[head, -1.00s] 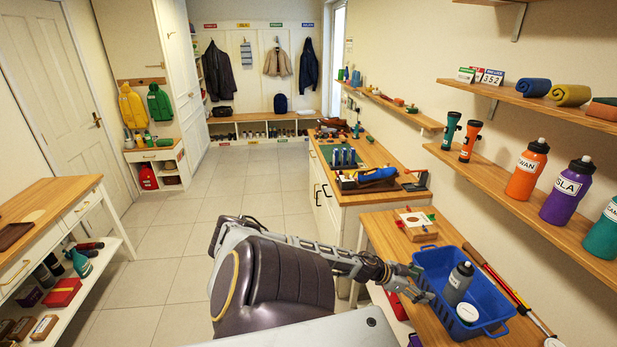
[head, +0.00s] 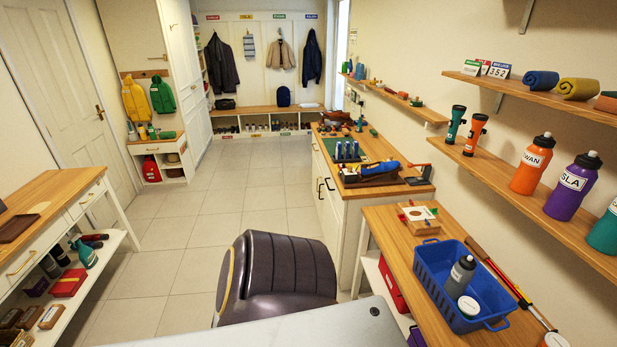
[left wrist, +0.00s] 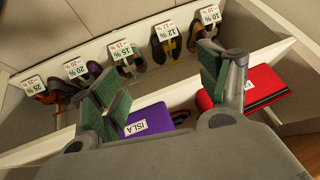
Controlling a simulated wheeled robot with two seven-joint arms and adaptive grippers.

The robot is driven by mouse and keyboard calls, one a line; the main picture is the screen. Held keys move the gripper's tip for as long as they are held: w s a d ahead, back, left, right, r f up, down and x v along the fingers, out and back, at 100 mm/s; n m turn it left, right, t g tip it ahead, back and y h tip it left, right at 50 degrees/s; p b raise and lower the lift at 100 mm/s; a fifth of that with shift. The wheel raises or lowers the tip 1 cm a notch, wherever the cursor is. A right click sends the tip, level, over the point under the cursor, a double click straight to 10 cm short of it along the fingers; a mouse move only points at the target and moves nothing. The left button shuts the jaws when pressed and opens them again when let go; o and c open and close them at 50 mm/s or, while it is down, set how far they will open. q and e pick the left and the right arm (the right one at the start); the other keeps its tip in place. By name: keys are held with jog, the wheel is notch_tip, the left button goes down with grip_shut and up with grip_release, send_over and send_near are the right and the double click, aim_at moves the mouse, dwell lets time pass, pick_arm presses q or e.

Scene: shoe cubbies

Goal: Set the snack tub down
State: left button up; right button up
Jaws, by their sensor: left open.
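My left gripper (left wrist: 165,85) is open in the left wrist view, its two green-padded fingers well apart. A purple box labelled ISLA (left wrist: 178,117) lies below and between the fingers, partly hidden by the gripper body; I cannot tell if they touch. A red box (left wrist: 262,86) with a white label lies to its right, behind the right finger. No label reads snack tub, so I cannot tell which thing it is. In the head view, a small tub with a white lid (head: 468,305) sits in a blue basket (head: 430,262). Neither gripper shows there.
In the left wrist view, a pale divider (left wrist: 165,95) separates the boxes from a row of shoes with percentage tags (left wrist: 125,52). In the head view, a grey bottle (head: 460,275) stands in the basket. Bottles line the right shelf (head: 500,180). The middle floor is clear.

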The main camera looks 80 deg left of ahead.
pick_arm(q)
jog(key=s+d+f+g, duration=0.1)
jog(key=s+d+f, duration=0.3)
jog(key=s+d, duration=0.2)
jog(key=s+d+f+m+g+h, duration=0.1)
jog(key=s+d+f+g, duration=0.1)
jog(key=s+d+f, duration=0.2)
jog(key=s+d+f+m+g+h, duration=0.1)
jog(key=s+d+f+g, duration=0.1)
jog(key=s+d+f, duration=0.3)
jog(key=s+d, duration=0.4)
jog(key=d, duration=0.5)
jog(key=shift+s+d, duration=0.15)
jog(key=shift+s, duration=0.2)
jog(key=shift+a, duration=0.2)
